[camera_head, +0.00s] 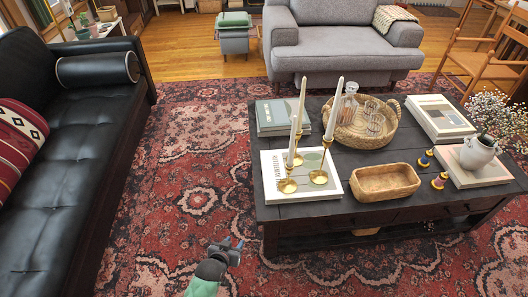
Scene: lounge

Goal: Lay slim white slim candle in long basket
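Two slim white candles stand upright in brass holders on a white book (272,172) at the left of the dark coffee table. The long basket (386,181), tan and oblong, sits at the table's front edge, right of the book, and looks empty. My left gripper (233,243) is low over the rug, left of and in front of the table, apart from everything. Its fingers look open and empty. My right gripper is out of view.
A black sofa (58,190) is left, a grey sofa (345,50) behind. Open rug lies between.

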